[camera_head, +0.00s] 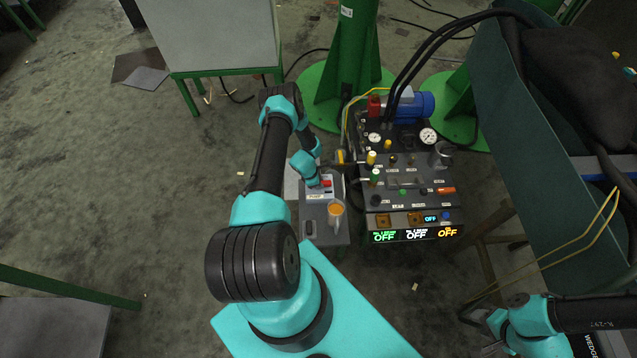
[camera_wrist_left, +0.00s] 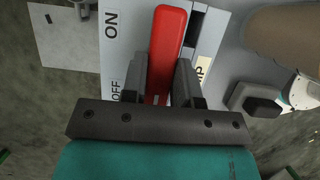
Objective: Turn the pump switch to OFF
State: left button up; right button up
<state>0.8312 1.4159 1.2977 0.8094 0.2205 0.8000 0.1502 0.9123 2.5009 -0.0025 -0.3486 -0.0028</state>
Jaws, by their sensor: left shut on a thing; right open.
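The pump switch is a red rocker or lever (camera_wrist_left: 168,40) on a light panel, with ON printed at its far end and OFF at its near end. In the wrist view my left gripper (camera_wrist_left: 160,82) has its dark fingers on either side of the red part's near end, shut on it. In the head view the switch (camera_head: 327,183) shows small and partly covered on the grey pump box (camera_head: 316,230), with the left wrist just above it. My right gripper (camera_head: 497,318) is open at the lower right edge, its fingers hard to make out.
An orange-topped cup (camera_head: 336,209) stands on the pump box near the switch. The control unit (camera_head: 402,202) with gauges, knobs and lit OFF displays stands close to the right. A teal-green trough (camera_head: 540,150) fills the far right.

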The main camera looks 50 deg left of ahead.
pick_arm(q)
jog(key=shift+d, duration=0.1)
jog(key=o, duration=0.9)
jog(key=v, duration=1.7)
jog(key=shift+s+r, duration=0.15)
jog(key=s+d+r+m+g, duration=0.1)
jog(key=d+r+m, duration=0.3)
jog(key=d+m, duration=0.4)
jog(key=s+d+r+m, duration=0.2)
jog(key=d+r+m, duration=0.3)
jog(key=d+m, duration=0.4)
jog(key=s+d+r+m+g+h, duration=0.1)
jog(key=d+r+m, duration=0.4)
jog(key=d+m, duration=0.4)
jog(key=shift+s+d+r+g, duration=0.1)
jog(key=shift+d+r+g, duration=0.05)
jog(key=shift+d, duration=1.65)
jog(key=shift+s+d+r+g, duration=0.1)
jog(key=shift+d+g, duration=0.05)
jog(key=shift+d, duration=1.65)
